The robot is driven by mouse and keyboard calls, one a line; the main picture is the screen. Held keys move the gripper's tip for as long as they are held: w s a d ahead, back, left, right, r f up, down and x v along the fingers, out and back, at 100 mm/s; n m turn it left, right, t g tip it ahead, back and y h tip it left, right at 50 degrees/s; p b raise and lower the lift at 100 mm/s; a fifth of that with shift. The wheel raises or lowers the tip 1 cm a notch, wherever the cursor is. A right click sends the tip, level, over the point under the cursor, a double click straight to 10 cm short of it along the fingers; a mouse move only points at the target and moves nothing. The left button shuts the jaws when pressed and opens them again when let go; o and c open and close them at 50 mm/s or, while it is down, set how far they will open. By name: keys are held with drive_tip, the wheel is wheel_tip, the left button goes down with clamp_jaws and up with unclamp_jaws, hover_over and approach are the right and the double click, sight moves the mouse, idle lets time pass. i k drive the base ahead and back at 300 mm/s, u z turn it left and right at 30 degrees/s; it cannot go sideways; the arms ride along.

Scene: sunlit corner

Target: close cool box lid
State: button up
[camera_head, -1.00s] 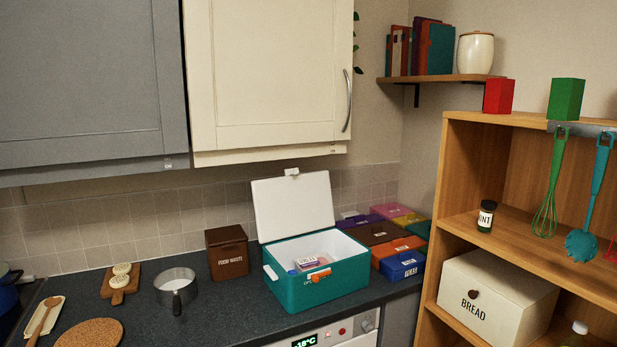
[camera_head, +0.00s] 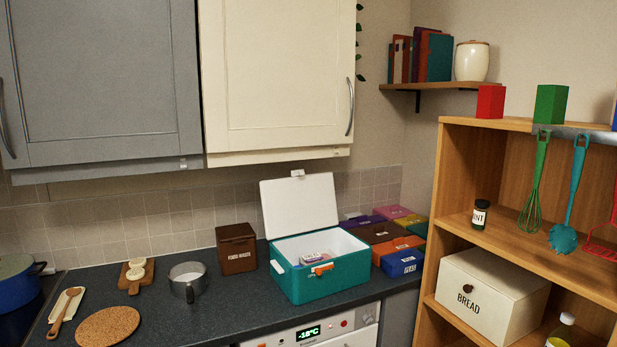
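The teal cool box (camera_head: 335,281) stands on the dark worktop below the cream wall cupboard. Its white lid (camera_head: 299,204) is raised and leans back towards the tiled wall, with a small white catch at its top edge. The box is open, and its white inside holds a few small packs (camera_head: 316,256). My gripper does not show in this view.
A brown food waste bin (camera_head: 236,249) stands close left of the cool box, and several coloured boxes (camera_head: 401,263) stand close right. A saucepan (camera_head: 187,281) and a cork mat (camera_head: 107,327) lie further left. A wooden shelf unit (camera_head: 431,230) rises at the right.

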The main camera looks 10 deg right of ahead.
sight(300, 203)
drive_tip(key=u, duration=0.15)
drive_tip(key=i, duration=0.95)
drive_tip(key=z, duration=0.1)
